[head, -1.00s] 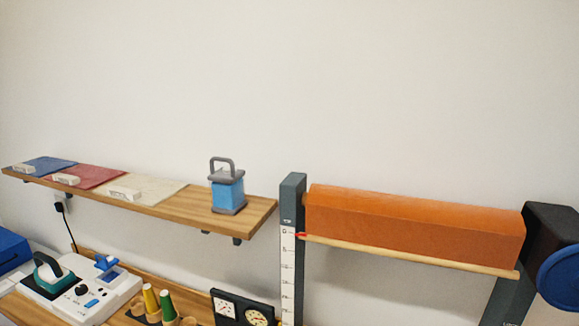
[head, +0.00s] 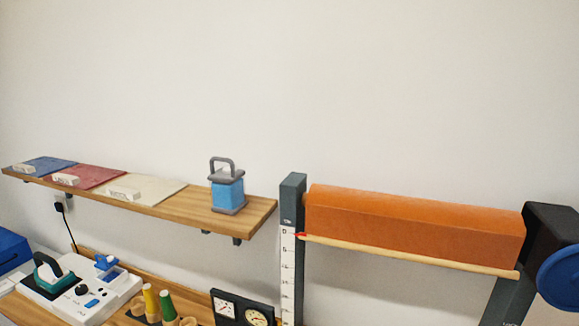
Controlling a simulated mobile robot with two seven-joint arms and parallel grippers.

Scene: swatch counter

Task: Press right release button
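No part labelled as a right release button can be made out in the head view. A dark housing (head: 545,225) with a blue round knob (head: 562,280) is at the right end of the orange roll (head: 415,220), cut by the right edge. A white device (head: 95,298) at the lower left has a black knob (head: 82,290), a small blue button (head: 92,303) and a teal-handled part (head: 46,272). Neither of my grippers is in view.
A wooden shelf (head: 190,207) holds blue, red and cream swatches and a blue lantern-like object (head: 228,193). A grey post (head: 292,200) carries a scale. The wall above is bare.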

